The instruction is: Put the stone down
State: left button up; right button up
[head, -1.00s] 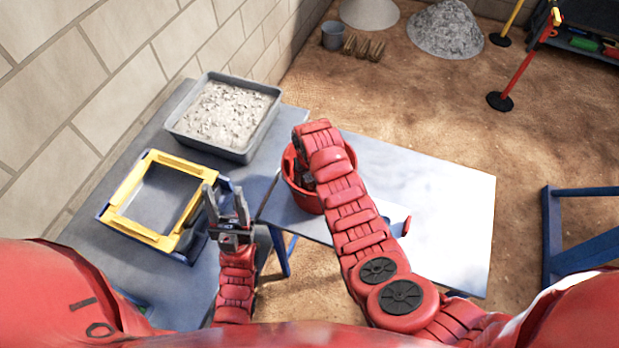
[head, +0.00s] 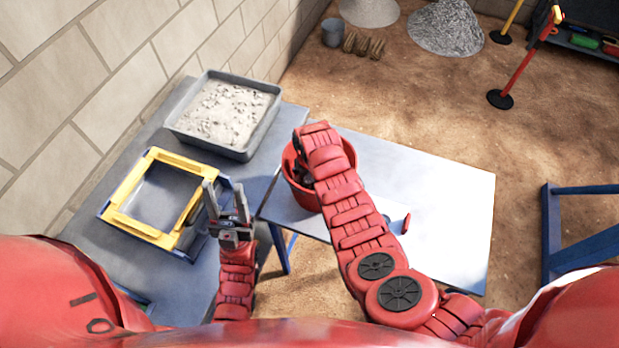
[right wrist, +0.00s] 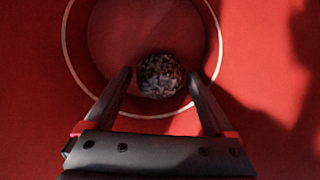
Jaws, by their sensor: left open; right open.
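The stone (right wrist: 160,76) is a dark, speckled, rounded lump inside the red bucket, seen in the right wrist view. The bucket (head: 303,193) stands on the light grey table, partly covered by my right arm. My right gripper (right wrist: 158,73) is open over the bucket's inside, with one finger on each side of the stone. I cannot tell whether the fingers touch it. In the head view this gripper is mostly hidden by the arm and bucket. My left gripper (head: 225,192) is open and empty, beside the yellow frame.
The yellow frame (head: 140,229) lies on the grey table at left. Behind it is a grey tray (head: 183,130) of pale gravel. A small red-handled item (head: 406,222) lies right of my right arm. The light table (head: 450,215) is clear at its right.

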aim_at(310, 180)
jog(key=shift+w+r+b, duration=0.1)
jog(key=shift+r+b, duration=0.25)
jog(key=shift+r, duration=0.2)
jog(key=r+b, duration=0.1)
jog(key=r, duration=0.1)
jog(key=r+b, duration=0.1)
jog(key=r, duration=0.2)
jog(key=r+b, duration=0.1)
jog(key=r, duration=0.1)
jog(key=shift+s+r, duration=0.25)
jog(key=shift+s, duration=0.1)
jog(key=r+p, duration=0.3)
jog(key=shift+s+r, duration=0.25)
